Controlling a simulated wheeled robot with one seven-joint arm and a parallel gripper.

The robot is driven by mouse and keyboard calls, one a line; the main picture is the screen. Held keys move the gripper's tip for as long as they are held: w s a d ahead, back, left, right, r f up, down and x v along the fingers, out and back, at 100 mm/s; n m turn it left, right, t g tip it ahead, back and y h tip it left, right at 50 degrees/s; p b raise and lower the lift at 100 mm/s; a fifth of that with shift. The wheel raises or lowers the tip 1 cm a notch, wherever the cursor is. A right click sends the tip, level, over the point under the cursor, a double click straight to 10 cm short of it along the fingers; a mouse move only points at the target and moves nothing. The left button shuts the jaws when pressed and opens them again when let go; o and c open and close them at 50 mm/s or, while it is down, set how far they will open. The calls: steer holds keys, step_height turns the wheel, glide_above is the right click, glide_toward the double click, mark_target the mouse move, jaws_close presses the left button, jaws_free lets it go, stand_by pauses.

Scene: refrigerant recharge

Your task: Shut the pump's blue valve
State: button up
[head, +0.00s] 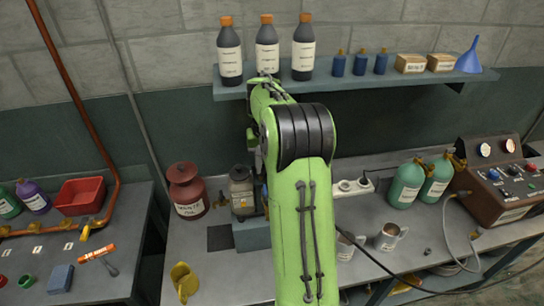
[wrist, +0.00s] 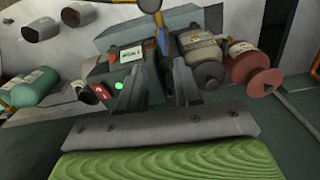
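The pump (head: 241,190) stands on the bench, partly hidden by my arm in the head view. In the wrist view its pale motor (wrist: 205,58) and dark green body, with a label, a red switch and a lit green lamp, lie beyond my fingers. The blue valve (wrist: 163,41) sits by a brass fitting at the top centre of the wrist view. My gripper (wrist: 165,62) is open, with a gap between its two fingers. The valve appears in line with the gap, near the fingertips; I cannot tell whether they touch it. My gripper is hidden behind my arm in the head view.
A red waste-oil can (head: 186,192) stands beside the pump. Teal cylinders (head: 406,184) and a gauge box (head: 500,180) stand at the right. Mugs (head: 389,237) sit on the bench front. A shelf (head: 350,80) with bottles hangs above.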

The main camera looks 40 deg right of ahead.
mark_target(265, 189)
steer(key=shift+w+a+f, duration=0.1)
steer(key=shift+a+f, duration=0.05)
steer(key=shift+f, duration=0.25)
step_height(265, 189, down, 9)
steer(key=b, duration=0.3)
steer(key=shift+a+f, duration=0.1)
steer(key=shift+f, duration=0.05)
steer(key=shift+w+r, duration=0.1)
steer(key=shift+r, duration=0.2)
steer(key=shift+p, duration=0.3)
jaws_close()
steer(key=shift+r, duration=0.1)
stand_by(0.6)
